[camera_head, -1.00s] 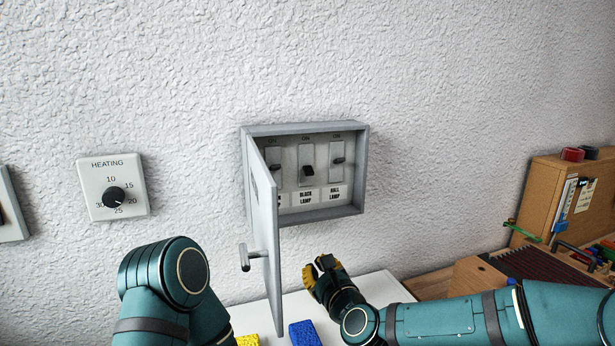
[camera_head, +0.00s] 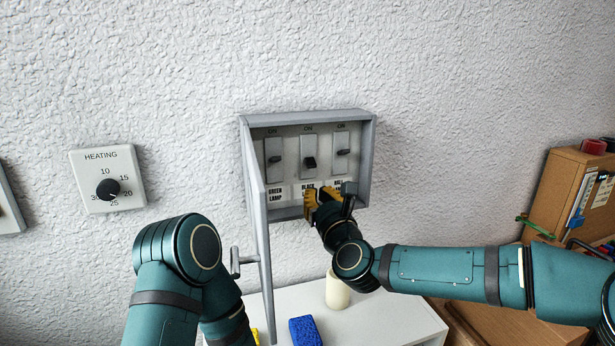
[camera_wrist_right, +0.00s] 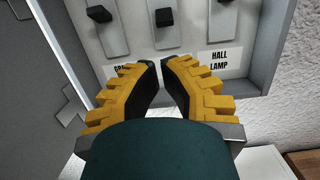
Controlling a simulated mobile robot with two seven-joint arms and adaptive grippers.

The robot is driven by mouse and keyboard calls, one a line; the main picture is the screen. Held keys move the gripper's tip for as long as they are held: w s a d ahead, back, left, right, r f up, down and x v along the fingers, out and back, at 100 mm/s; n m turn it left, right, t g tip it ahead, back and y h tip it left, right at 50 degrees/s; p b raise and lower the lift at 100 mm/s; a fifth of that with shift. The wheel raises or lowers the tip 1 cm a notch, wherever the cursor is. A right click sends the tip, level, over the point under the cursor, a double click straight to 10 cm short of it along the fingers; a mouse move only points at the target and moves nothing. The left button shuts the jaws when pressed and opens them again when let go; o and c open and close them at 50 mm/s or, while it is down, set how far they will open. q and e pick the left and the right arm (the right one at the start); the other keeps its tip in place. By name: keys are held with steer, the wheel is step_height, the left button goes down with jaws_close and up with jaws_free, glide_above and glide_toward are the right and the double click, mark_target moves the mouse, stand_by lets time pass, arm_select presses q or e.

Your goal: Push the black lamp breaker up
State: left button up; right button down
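The black lamp breaker (camera_head: 310,162) is the middle dark lever in the grey breaker box (camera_head: 368,165), under an ON mark. It sits around the middle of its plate; its exact tilt is hard to tell. It also shows in the right wrist view (camera_wrist_right: 164,17). My right gripper (camera_head: 318,192), with yellow fingers, is at the box's lower edge, below that lever and in front of its label. In the right wrist view its fingertips (camera_wrist_right: 160,63) are nearly together with nothing between them, apart from the lever. My left gripper is out of view; only my left arm shows.
The green lamp lever (camera_head: 274,159) and hall lamp lever (camera_head: 343,152) flank the middle one. The box's door (camera_head: 259,220) stands open at left. A heating dial (camera_head: 108,189) is on the wall. A blue sponge (camera_head: 304,331) and cream cylinder (camera_head: 337,291) stand on the white surface below.

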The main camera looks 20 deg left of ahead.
mark_target(305, 171)
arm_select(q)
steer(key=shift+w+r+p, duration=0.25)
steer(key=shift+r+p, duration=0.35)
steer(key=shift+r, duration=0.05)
arm_select(e)
steer(key=x, duration=0.8)
steer(key=shift+w+a, duration=0.1)
steer(key=shift+a, duration=0.05)
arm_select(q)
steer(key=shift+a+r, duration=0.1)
arm_select(e)
steer(key=shift+d+r, duration=0.1)
steer(key=shift+d, duration=0.1)
steer(key=shift+a+p, duration=0.2)
steer(key=shift+p, duration=0.3)
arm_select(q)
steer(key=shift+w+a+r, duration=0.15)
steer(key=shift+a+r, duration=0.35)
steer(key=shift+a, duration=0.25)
arm_select(e)
steer(key=shift+d+g, duration=0.2)
steer(key=shift+g, duration=0.1)
